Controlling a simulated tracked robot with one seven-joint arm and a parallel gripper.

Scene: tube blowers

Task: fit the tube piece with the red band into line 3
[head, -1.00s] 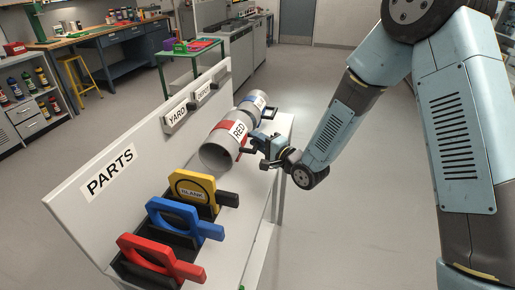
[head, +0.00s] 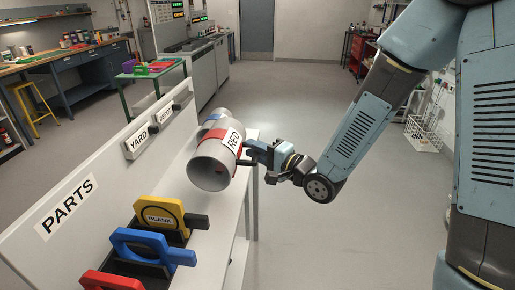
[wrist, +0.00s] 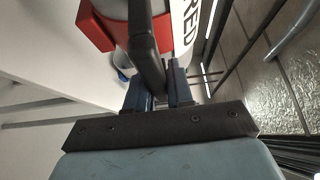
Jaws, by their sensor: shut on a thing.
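The tube piece with the red band (head: 213,160) is a wide grey tube with a white RED label, above the bench top in the head view. My gripper (head: 260,153) is shut on its dark handle, at the tube's right side. In the wrist view the handle (wrist: 146,50) stands between the fingers (wrist: 158,85), with the red band (wrist: 96,25) and part of the label beyond. A tube piece with a blue band (head: 212,121) is behind it, partly hidden by the held tube. Line 3 is not in view.
The parts bench has a back board (head: 100,170) with YARD and DEPOT signs. Open floor (head: 310,110) lies to the right and beyond.

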